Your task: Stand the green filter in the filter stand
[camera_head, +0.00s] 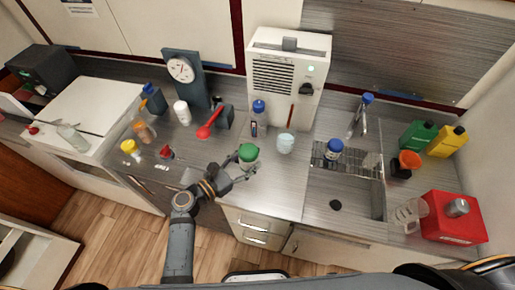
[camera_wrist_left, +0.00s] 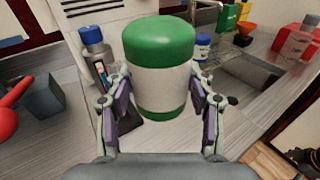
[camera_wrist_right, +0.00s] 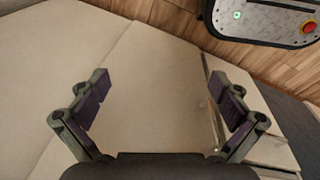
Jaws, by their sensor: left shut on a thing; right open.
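The green filter (camera_head: 248,153) is a pale cylinder with a green top and green bottom band. It is upright in my left gripper (camera_head: 236,174), above the front part of the counter. In the left wrist view the filter (camera_wrist_left: 160,75) fills the space between the fingers of my left gripper (camera_wrist_left: 163,100), which press on its sides. A wire rack (camera_head: 322,161) over the sink holds a white, blue-topped jar (camera_head: 334,148); I cannot tell whether this rack is the filter stand. My right gripper (camera_wrist_right: 165,105) is open and empty, over pale cabinet fronts.
Bare counter (camera_head: 275,185) lies between.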

